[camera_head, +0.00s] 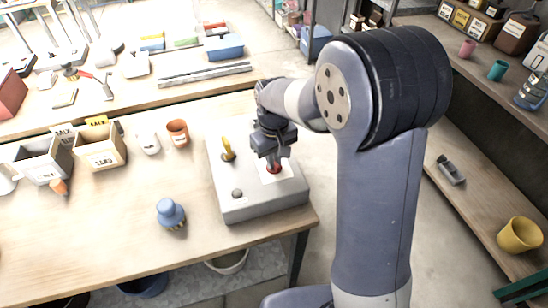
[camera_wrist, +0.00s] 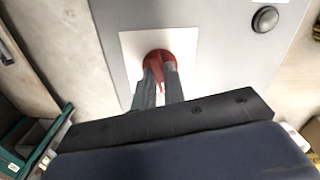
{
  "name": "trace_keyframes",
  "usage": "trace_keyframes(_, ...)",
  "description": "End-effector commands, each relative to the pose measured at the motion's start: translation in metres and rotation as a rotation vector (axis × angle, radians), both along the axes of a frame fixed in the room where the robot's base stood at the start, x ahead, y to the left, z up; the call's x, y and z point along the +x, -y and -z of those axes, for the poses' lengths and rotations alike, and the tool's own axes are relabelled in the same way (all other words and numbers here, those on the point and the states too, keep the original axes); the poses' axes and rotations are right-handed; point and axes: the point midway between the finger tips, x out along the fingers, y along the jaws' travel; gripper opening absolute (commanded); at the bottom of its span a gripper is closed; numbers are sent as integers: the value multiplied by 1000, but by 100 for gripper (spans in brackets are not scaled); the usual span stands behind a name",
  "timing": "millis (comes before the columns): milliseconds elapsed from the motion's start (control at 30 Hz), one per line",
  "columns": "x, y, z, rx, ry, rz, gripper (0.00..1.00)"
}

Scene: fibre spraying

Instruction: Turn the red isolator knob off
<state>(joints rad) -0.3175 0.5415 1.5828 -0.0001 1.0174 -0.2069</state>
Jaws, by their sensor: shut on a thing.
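The red isolator knob (camera_wrist: 163,62) sits on a white square plate (camera_wrist: 130,52) on the grey control box. In the wrist view my gripper (camera_wrist: 163,80) has its two fingers around the knob's raised grip and is shut on it. The fingers hide part of the grip. In the head view my gripper (camera_head: 272,164) points down onto the red knob (camera_head: 274,170) at the right side of the grey box (camera_head: 260,203). The knob is mostly hidden there by my gripper.
The box also carries a yellow lever (camera_head: 228,150) and a dark round button (camera_head: 237,193), which shows in the wrist view too (camera_wrist: 265,19). A blue knobbed object (camera_head: 170,212) stands left of the box.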

Motion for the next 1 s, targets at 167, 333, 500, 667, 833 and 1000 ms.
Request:
trace_keyframes(167,0,0,0,0,0,0,0)
trace_keyframes(333,0,0,0,0,0,-10,0)
trace_keyframes(500,0,0,0,1,1,-118,0)
trace_keyframes(667,0,0,0,1,2,-281,0)
trace_keyframes(833,0,0,0,0,2,-415,0)
trace_keyframes(1000,0,0,0,1,2,-469,0)
